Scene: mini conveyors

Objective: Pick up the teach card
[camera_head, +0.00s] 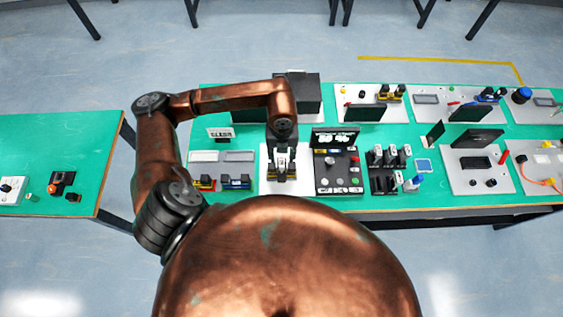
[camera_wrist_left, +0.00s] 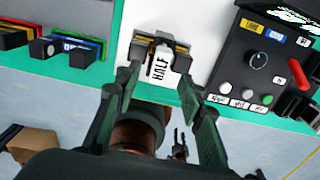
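A white card reading HALF (camera_wrist_left: 160,68) stands in a small dark and yellow holder (camera_wrist_left: 181,48) on a white board, in the left wrist view. It is the only card between my fingers, and I cannot read the word "teach" on it. My left gripper (camera_wrist_left: 158,84) is open, with one finger on each side of the card; contact is not visible. In the head view my left gripper (camera_head: 283,165) reaches down over the white board (camera_head: 301,184) and hides most of the card. A small dark two-pronged shape low in the left wrist view looks like my right gripper (camera_wrist_left: 179,140).
A black control panel (camera_head: 324,188) with a knob and buttons stands just right of the white board. Coloured blocks (camera_head: 236,182) and a CLEAR sign (camera_head: 220,133) are to the left. A black box (camera_head: 306,92) stands behind. More stations fill the green table to the right.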

